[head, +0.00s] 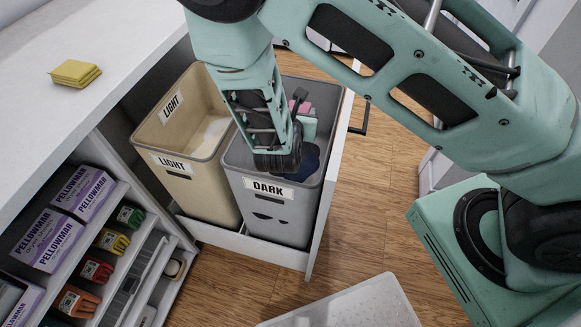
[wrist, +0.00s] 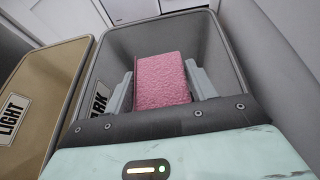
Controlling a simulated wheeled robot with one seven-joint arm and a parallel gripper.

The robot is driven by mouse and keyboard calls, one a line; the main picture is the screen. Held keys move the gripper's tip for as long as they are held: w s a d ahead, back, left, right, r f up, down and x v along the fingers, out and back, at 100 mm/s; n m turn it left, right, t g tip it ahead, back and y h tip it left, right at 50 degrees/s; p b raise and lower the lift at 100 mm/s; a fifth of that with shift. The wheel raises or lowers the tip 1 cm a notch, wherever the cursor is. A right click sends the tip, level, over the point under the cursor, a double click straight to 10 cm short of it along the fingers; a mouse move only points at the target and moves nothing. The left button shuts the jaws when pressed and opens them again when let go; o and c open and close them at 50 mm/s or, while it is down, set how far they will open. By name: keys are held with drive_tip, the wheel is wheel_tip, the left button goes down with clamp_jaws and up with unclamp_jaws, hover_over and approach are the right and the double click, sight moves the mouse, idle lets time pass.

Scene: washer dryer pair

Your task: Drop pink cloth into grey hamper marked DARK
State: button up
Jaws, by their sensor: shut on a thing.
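The pink cloth (wrist: 160,78) is a folded, textured piece held between the two grey fingers of my gripper (wrist: 161,88) in the wrist view. A small part of the cloth (head: 300,106) shows in the head view, beside my gripper (head: 299,120); my wrist hides the rest. The grey hamper (head: 278,213) bears a DARK label and stands in a pulled-out drawer. My gripper is over its opening, and the hamper walls (wrist: 213,50) surround the cloth in the wrist view. I cannot tell how far below the rim the cloth is.
A beige hamper (head: 200,188) marked LIGHT stands left of the grey one, with pale cloth inside. Something dark blue (head: 309,163) lies in the grey hamper. A yellow folded cloth (head: 75,73) is on the white counter (head: 110,35). Shelves with boxes stand at the lower left.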

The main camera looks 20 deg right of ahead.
drive_tip(key=o, duration=1.1)
drive_tip(key=v, duration=1.7)
drive_tip(key=shift+s, duration=0.2)
